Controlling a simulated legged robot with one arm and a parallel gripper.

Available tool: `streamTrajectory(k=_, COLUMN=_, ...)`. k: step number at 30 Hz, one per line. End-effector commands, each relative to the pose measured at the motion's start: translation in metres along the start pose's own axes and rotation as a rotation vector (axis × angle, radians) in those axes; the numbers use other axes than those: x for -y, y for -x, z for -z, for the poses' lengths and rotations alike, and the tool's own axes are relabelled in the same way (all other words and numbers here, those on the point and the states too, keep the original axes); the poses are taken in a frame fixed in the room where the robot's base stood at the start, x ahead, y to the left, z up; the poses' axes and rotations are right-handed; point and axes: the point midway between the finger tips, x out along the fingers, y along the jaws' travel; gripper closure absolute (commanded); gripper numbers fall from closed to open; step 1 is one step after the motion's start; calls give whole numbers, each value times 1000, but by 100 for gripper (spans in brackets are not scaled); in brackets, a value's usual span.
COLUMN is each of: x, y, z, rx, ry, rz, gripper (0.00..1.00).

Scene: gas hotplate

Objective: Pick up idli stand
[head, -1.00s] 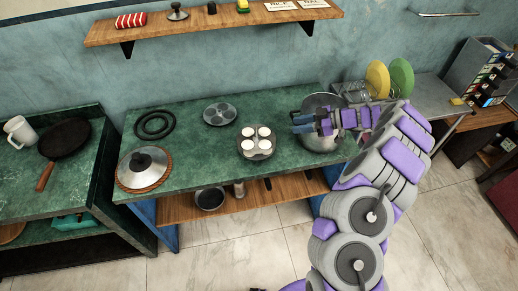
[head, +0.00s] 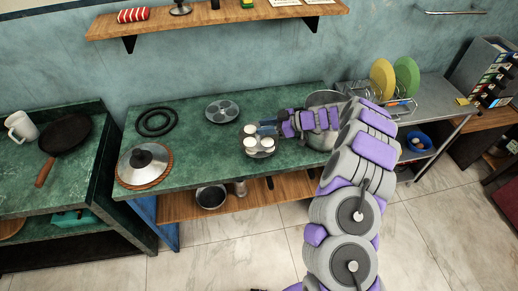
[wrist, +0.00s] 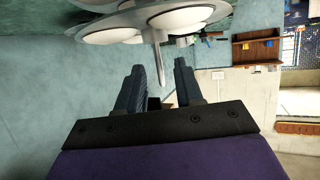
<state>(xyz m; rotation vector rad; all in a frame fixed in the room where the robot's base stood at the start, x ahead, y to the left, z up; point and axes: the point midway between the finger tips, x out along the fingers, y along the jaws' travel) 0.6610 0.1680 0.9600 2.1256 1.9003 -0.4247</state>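The idli stand (head: 262,153) is a grey metal plate with white round idlis on it, near the middle of the green counter. In the wrist view the stand (wrist: 110,27) fills the top, with a thin metal stem pointing down toward the space between my fingertips. My gripper (head: 262,127) is at the stand's back right edge in the head view and covers part of it. In the wrist view the two dark fingers of my gripper (wrist: 158,72) are apart, with no object clamped between them. Whether they touch the stem is unclear.
An empty round idli plate (head: 222,111) lies behind the stand. A large steel pot (head: 322,143) stands to its right, partly behind my arm. A lidded pan (head: 143,163) and black rings (head: 156,122) are at left. A wooden shelf (head: 215,17) runs above the counter.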

Motion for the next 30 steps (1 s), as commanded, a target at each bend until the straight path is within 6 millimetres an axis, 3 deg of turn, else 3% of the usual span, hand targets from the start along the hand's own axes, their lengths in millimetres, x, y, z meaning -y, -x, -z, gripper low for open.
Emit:
streamTrajectory(k=6, x=0, y=-24, z=0, rx=2, ry=1, rz=0, gripper=64)
streamTrajectory(k=14, x=-1, y=-26, z=1, rx=1, ry=1, rz=-1, gripper=64)
streamTrajectory(k=25, x=-1, y=-26, z=1, rx=0, ry=1, rz=-1, gripper=100)
streamTrajectory(k=30, x=-1, y=-26, z=1, rx=0, ry=1, rz=-1, gripper=100)
